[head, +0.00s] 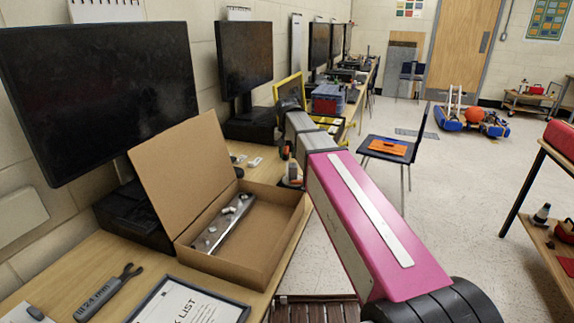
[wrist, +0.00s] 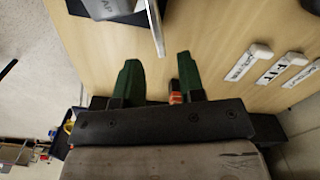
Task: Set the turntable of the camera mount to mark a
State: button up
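I cannot make out the camera mount, its turntable or mark a in either view. My gripper (wrist: 158,75) shows in the wrist view with its two green fingers apart over the wooden bench (wrist: 215,25). No object is visibly held between them. A small orange-and-white piece (wrist: 175,97) shows near the base of the right finger; I cannot tell what it belongs to. At the top of the wrist view are a dark part with pale lettering (wrist: 105,8) and a metallic strip (wrist: 155,25), both cut off by the frame. In the head view my arm hides the gripper region.
White labelled blocks (wrist: 278,68) lie right of the fingers; they also show in the head view (head: 255,162). An open cardboard box (head: 235,262) holds a metal bar with small parts. Monitors (head: 95,85) line the wall. A chair (head: 388,150) stands on the floor beyond my arm.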

aim_at(287, 163)
jog(key=shift+f, duration=2.5)
grip_shut()
